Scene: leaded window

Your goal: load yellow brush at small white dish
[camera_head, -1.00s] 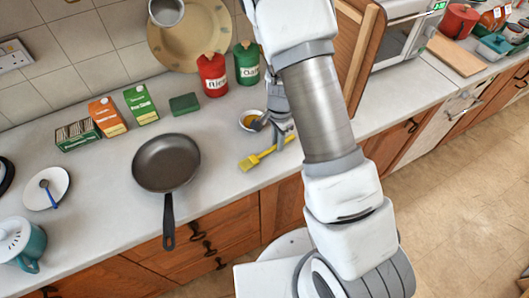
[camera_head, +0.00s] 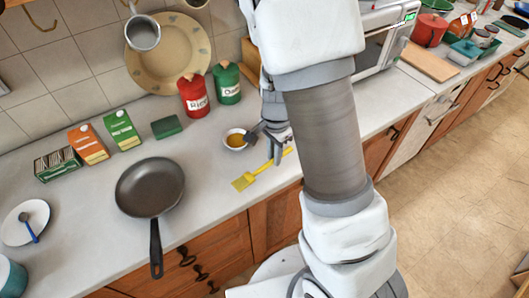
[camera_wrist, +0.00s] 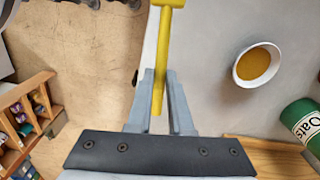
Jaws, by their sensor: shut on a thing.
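The yellow brush (camera_head: 246,181) is at the counter's front edge, its head toward the left. Its yellow handle (camera_wrist: 160,60) runs between the two grey fingers in the wrist view. My gripper (camera_head: 276,157) is shut on this handle; it also shows in the wrist view (camera_wrist: 159,78). I cannot tell whether the brush touches the counter or is slightly raised. The small white dish (camera_head: 228,141) holds something orange-yellow and stands on the counter behind the brush, just left of my gripper. In the wrist view the dish (camera_wrist: 239,77) is right of the fingers, apart from the brush.
A black frying pan (camera_head: 150,187) lies left of the brush. Red (camera_head: 194,96) and green (camera_head: 228,83) canisters and a green block (camera_head: 167,126) stand behind. A wooden board and microwave (camera_head: 378,48) are to the right. Bare counter lies between pan and dish.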

